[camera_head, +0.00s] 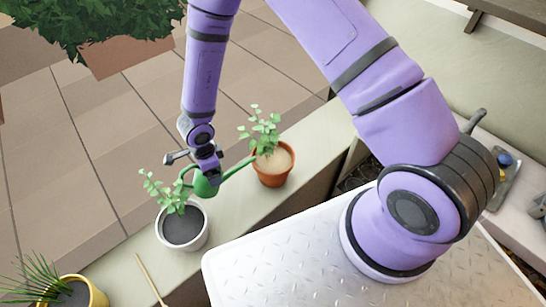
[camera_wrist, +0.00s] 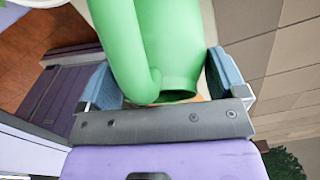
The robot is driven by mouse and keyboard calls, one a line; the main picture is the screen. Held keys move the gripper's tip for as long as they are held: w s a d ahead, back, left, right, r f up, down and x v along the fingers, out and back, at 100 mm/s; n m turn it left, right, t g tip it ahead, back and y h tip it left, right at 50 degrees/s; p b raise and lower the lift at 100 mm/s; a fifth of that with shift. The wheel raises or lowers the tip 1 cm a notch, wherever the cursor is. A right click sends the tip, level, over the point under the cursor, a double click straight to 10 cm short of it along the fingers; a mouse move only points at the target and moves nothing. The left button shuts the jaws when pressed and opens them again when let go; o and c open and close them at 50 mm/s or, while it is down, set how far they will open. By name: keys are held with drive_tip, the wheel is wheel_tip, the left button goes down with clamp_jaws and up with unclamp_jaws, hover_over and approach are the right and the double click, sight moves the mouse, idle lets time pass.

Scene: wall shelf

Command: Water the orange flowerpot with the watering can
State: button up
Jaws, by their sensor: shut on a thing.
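The orange flowerpot (camera_head: 272,177) stands on the pale ledge, with light soil and a small leafy plant. The green watering can (camera_head: 206,186) is in my gripper (camera_head: 207,168), and its spout reaches right and up to the left rim of the orange pot. In the head view I cannot tell whether the spout tip touches the rim. In the wrist view the green can (camera_wrist: 170,45) fills the space between my two blue finger pads (camera_wrist: 163,84). My gripper is shut on the can. Any water flow is not visible.
A white pot (camera_head: 183,243) with a plant stands on the ledge just left of the can. A yellow pot (camera_head: 97,294) is at the lower left, with a thin stick (camera_head: 150,277) nearby. A planter (camera_head: 125,55) with dense foliage is at the upper left.

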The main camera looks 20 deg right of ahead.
sight(190, 167)
drive_tip(key=shift+d+r+y, duration=0.9)
drive_tip(key=shift+d+r, duration=0.1)
drive_tip(key=shift+r, duration=0.05)
drive_tip(key=shift+d+r, duration=0.35)
drive_tip(key=shift+d, duration=0.05)
drive_tip(key=shift+y, duration=0.3)
drive_tip(key=shift+w+d+r+y+p, duration=0.1)
drive_tip(key=shift+d+r+y+p, duration=0.4)
drive_tip(key=shift+d+r+p, duration=0.35)
idle(1.1)
drive_tip(key=shift+a+f, duration=0.2)
drive_tip(key=shift+f, duration=0.05)
drive_tip(key=shift+a+f+h, duration=1.9)
drive_tip(key=shift+a+f, duration=0.45)
drive_tip(key=shift+a, duration=0.05)
drive_tip(key=shift+s+a+r+h+b, duration=0.15)
drive_tip(key=shift+a+h+b, duration=0.1)
drive_tip(key=shift+a+h, duration=0.25)
drive_tip(key=shift+s+a+r+h+b, duration=0.1)
drive_tip(key=shift+a+h+b, duration=0.1)
drive_tip(key=shift+a+h, duration=0.25)
drive_tip(key=shift+a+r+h+b, duration=0.65)
drive_tip(key=shift+r+h, duration=0.25)
drive_tip(key=shift+h, duration=0.15)
